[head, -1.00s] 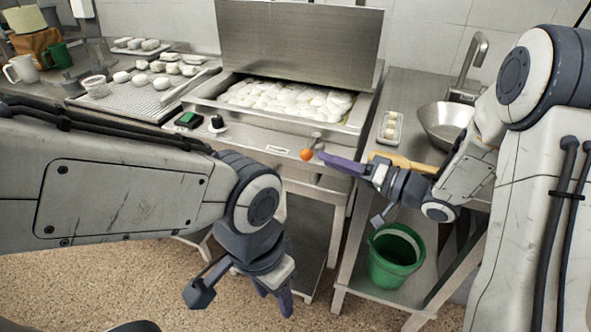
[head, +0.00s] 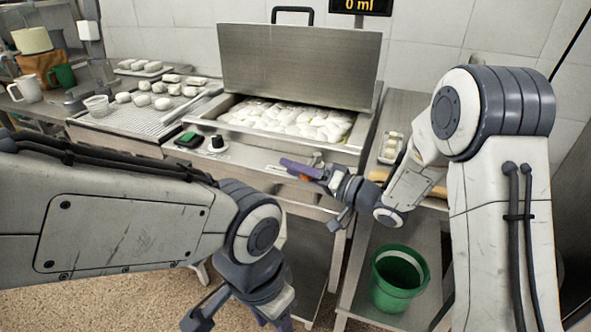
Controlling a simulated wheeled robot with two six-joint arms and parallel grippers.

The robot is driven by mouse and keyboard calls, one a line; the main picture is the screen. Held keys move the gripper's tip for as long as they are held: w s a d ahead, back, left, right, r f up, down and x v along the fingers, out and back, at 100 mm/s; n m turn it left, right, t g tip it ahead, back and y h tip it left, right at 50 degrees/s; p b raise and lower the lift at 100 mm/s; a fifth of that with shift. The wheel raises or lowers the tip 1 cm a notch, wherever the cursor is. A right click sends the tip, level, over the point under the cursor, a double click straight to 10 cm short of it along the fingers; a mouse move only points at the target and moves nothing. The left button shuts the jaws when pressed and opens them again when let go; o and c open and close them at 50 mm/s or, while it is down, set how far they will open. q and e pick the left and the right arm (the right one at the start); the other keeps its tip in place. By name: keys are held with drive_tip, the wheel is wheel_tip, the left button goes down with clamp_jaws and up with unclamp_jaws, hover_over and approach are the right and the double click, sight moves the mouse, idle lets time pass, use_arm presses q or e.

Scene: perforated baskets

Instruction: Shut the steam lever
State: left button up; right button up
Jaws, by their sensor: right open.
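The steam lever (head: 317,159) is on the front of a steel steamer (head: 262,178). Its orange ball knob (head: 305,178) shows only in part, just below the purple finger of my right gripper. My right gripper (head: 309,194) is open, with its fingers spread around the knob's area. I cannot tell whether a finger touches the knob. My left gripper (head: 237,320) is open and empty, low in front of the steamer and cut by the lower picture edge. The steamer's lid (head: 300,62) stands raised, with white dumplings (head: 290,120) inside.
A tray with buns (head: 392,147) lies to the right. A green bucket (head: 399,278) stands on the lower shelf.

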clamp_jaws()
idle(1.4)
